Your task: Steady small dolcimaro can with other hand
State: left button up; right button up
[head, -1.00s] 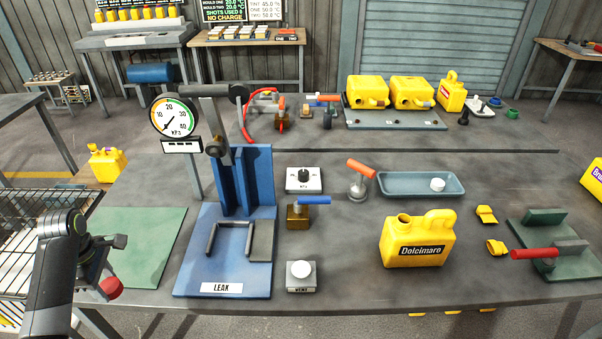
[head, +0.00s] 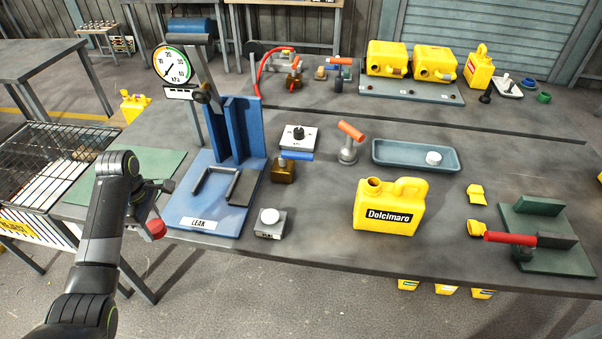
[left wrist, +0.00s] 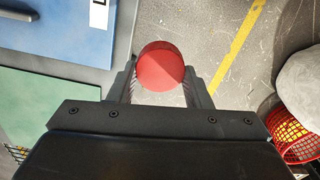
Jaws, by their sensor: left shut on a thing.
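The small yellow Dolcimaro can (head: 390,206) stands upright on the table in the head view, right of the blue leak stand. Its neck opening is uncapped and its black label faces me. My left gripper (head: 156,214) is at the table's front left edge, well left of the can. It is shut on a round red piece (left wrist: 161,66), which shows between the fingers in the left wrist view and at the gripper's tip in the head view (head: 155,229). No gripper touches the can. My right gripper is not in view.
The blue leak stand (head: 180,207) with its gauge is near my left gripper. A small white-button box (head: 270,222) stands left of the can. A blue-grey tray (head: 398,154) lies behind it. A green fixture with a red handle (head: 510,238) is at right.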

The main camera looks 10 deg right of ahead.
aim_at(398, 207)
jog(key=k+l, duration=0.15)
jog(key=l, duration=0.25)
jog(key=k+l, duration=0.15)
jog(key=l, duration=0.25)
jog(key=k+l, duration=0.1)
jog(key=l, duration=0.3)
jog(key=k+l, duration=0.15)
jog(key=l, duration=0.25)
